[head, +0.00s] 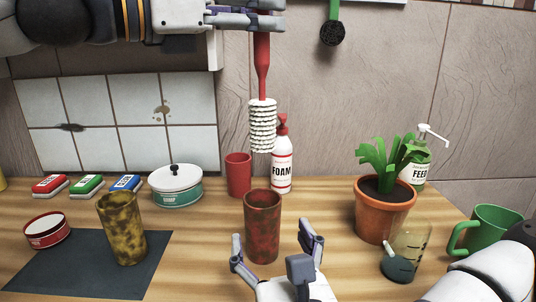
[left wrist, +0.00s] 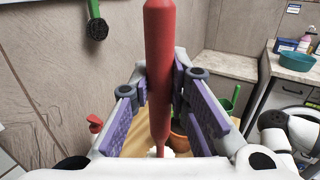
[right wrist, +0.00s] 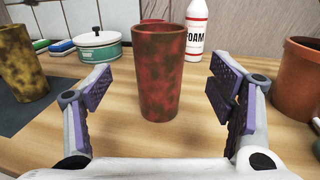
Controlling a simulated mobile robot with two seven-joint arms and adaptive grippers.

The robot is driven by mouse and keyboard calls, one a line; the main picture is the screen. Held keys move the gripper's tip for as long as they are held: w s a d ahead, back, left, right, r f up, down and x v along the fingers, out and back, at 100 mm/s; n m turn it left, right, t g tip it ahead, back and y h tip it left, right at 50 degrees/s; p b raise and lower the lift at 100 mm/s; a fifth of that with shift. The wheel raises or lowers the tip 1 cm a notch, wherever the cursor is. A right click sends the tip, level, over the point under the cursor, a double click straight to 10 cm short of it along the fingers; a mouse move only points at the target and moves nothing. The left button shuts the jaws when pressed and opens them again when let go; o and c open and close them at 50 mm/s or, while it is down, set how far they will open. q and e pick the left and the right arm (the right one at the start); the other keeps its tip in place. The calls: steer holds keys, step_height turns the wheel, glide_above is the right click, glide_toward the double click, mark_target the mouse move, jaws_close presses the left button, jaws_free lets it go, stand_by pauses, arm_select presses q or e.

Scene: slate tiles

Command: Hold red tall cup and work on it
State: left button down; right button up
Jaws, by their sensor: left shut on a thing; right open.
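The red tall cup (head: 263,226), mottled with dark dirt, stands upright on the wooden counter. It also shows in the right wrist view (right wrist: 161,72). My right gripper (head: 277,250) is open, and in the right wrist view the cup stands ahead between its fingers, with gaps on both sides. My left gripper (head: 262,20) is shut on the red handle of a bottle brush (head: 262,62). The brush hangs with its white bristles down, above and behind the dirty cup. In the left wrist view the brush handle (left wrist: 159,70) runs between the purple pads.
A yellow dirty cup (head: 121,229) stands on a dark mat (head: 60,270) at left. Behind are a plain red cup (head: 238,174), a FOAM bottle (head: 281,165) and a SOAP tin (head: 175,187). A potted plant (head: 382,215), glass beaker (head: 405,255) and green mug (head: 490,230) crowd the right.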

mark_target(260, 152)
steer(key=w, duration=0.2)
steer(key=w+a, duration=0.1)
steer(key=w, duration=0.4)
steer(key=shift+w+a, duration=0.1)
steer(key=shift+a, duration=0.15)
steer(key=c, duration=1.2)
arm_select(q)
steer(key=shift+a+f, duration=0.1)
steer(key=shift+f, duration=9.6)
arm_select(e)
steer(key=shift+c, duration=0.3)
